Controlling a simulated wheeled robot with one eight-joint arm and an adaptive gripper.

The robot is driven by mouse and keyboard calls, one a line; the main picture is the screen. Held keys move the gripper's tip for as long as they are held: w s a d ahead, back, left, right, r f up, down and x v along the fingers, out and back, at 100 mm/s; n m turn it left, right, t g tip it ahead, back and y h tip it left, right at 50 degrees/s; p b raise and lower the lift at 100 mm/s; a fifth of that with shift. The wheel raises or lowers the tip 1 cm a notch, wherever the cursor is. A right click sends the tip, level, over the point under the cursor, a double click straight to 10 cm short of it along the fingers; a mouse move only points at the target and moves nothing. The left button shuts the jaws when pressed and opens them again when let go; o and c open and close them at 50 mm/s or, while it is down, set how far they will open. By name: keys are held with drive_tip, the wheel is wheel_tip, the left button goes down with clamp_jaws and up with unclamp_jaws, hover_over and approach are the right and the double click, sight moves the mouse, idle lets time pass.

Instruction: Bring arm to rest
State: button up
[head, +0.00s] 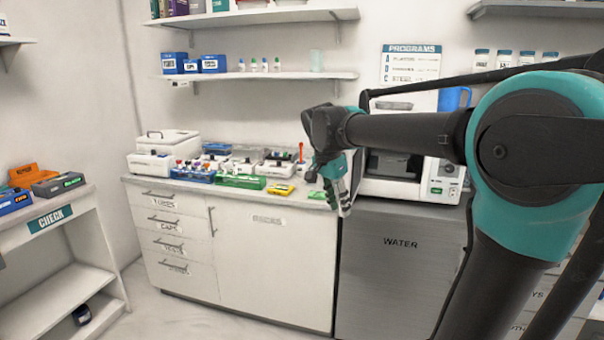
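My arm, dark grey with teal joints, reaches in from the right of the head view. My gripper (343,207) hangs at its far end, pointing down in front of the counter's front edge. It is small in the picture, and I cannot tell whether its fingers are open or shut. I see nothing held in it. The arm hides part of the white machine (450,182) and the wall behind it.
The counter (320,206) carries a white box (168,144), blue and green racks (239,182) and small items. Shelves (270,76) hang above. A grey WATER cabinet (400,275) stands below the arm. A CHECK shelf unit (48,225) stands at left. Floor (190,315) shows between.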

drive_tip(key=s+d+f+n+t+y, duration=0.1)
drive_tip(key=s+d+f+n, duration=0.2)
drive_tip(key=s+f, duration=0.2)
drive_tip(key=s+d+f+n+y, duration=0.1)
drive_tip(key=s+d+f+n, duration=0.2)
drive_tip(key=s+f, duration=0.3)
drive_tip(key=s+d+f+n+t, duration=0.1)
drive_tip(key=s+d+f+n, duration=0.2)
drive_tip(key=f, duration=1.1)
drive_tip(key=s+n, duration=0.1)
drive_tip(key=s, duration=0.2)
drive_tip(key=shift+s+n+t+y, duration=0.15)
drive_tip(key=shift+n+t+y, duration=0.15)
drive_tip(key=shift+y, duration=0.1)
